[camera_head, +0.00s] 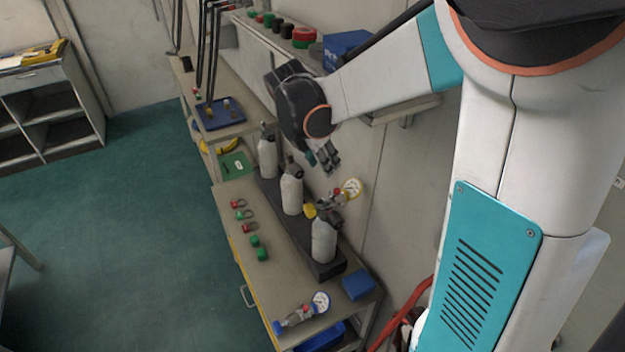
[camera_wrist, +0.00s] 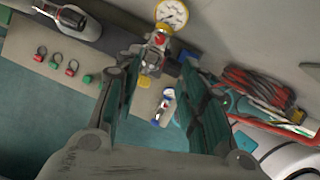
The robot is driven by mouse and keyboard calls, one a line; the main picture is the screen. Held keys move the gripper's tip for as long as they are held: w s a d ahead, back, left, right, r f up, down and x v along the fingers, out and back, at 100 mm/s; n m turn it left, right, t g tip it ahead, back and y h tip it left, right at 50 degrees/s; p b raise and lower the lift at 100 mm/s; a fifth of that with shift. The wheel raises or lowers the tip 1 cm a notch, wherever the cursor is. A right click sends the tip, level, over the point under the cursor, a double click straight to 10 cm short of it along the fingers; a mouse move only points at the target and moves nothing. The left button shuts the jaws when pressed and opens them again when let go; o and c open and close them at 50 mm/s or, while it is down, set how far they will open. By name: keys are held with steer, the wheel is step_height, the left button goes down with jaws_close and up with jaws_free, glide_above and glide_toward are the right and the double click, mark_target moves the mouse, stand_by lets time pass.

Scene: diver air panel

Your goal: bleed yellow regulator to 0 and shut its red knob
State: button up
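The yellow regulator (camera_head: 352,188) has a white gauge with a yellow rim. It sits on the valve of the nearest grey cylinder (camera_head: 324,238). In the wrist view its gauge (camera_wrist: 172,14) is at the top centre. A small red knob (camera_wrist: 159,39) shows just below the gauge, and a larger yellow knob (camera_wrist: 143,82) lies lower. My gripper (camera_head: 328,160) is above and behind the regulator in the head view. In the wrist view my gripper (camera_wrist: 160,66) is open, its two fingers on either side of the regulator body. I see no contact. The gauge reading is too small to tell.
Two more cylinders (camera_head: 291,192) stand in the black rack. Red and green caps (camera_head: 250,228), a blue-rimmed regulator (camera_head: 320,302) and a blue box (camera_head: 358,284) lie on the bench. A wall shelf (camera_head: 285,45) is close to my arm. A red hose (camera_head: 398,312) hangs at right.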

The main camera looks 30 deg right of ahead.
mark_target(336, 189)
steer(key=b+x, duration=0.3)
steer(key=x, duration=1.1)
steer(key=shift+r, duration=0.1)
jaws_close()
